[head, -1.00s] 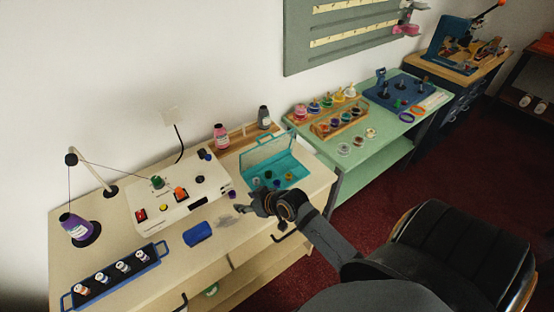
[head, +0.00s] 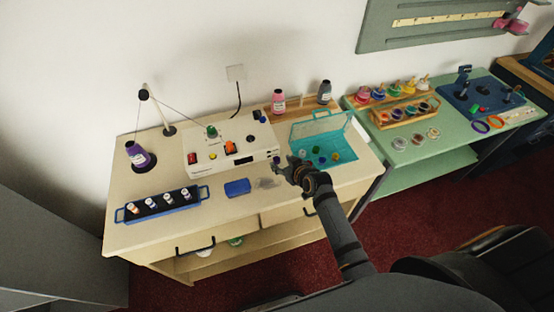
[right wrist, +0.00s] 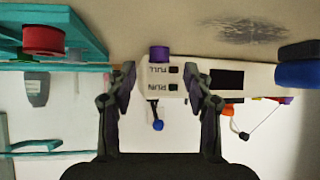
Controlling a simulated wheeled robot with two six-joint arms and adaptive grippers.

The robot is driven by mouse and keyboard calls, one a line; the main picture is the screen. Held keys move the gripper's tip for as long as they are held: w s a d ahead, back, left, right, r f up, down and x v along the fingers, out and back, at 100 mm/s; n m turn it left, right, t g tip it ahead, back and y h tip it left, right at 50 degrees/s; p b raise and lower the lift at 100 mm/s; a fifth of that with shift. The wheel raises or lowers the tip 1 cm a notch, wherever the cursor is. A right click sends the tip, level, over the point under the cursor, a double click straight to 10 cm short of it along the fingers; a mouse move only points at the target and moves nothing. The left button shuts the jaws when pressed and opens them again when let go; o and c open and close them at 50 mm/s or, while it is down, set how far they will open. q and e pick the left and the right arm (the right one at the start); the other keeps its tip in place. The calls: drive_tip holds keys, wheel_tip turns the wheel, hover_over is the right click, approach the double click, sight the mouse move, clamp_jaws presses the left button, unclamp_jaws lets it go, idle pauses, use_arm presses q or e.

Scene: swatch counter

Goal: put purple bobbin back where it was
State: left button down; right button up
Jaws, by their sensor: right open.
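A small purple bobbin (head: 276,160) stands on the cream counter by the front right corner of the white winding machine (head: 235,152). The purple bobbin also shows in the right wrist view (right wrist: 159,54), beyond and between my fingertips, in front of the machine's panel. My right gripper (head: 282,168) is open and empty, close to the bobbin but apart from it; its two fingers show in the right wrist view (right wrist: 160,92). The teal box (head: 349,155) stands open to the right, with several coloured bobbins inside. My left gripper is not in view.
A purple thread cone (head: 139,156) stands at the counter's left. A blue rack (head: 163,206) of bobbins and a blue block (head: 237,187) lie along the front. A grey smudge (head: 267,182) marks the counter. A green table (head: 442,142) adjoins on the right.

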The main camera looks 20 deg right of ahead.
sight(278, 160)
drive_tip(key=x, duration=0.3)
drive_tip(key=shift+w+f, duration=0.1)
drive_tip(key=shift+w, duration=0.05)
drive_tip(key=shift+c, duration=0.7)
drive_tip(key=c, duration=0.8)
drive_tip(key=shift+o, duration=0.2)
drive_tip(key=shift+d, duration=0.1)
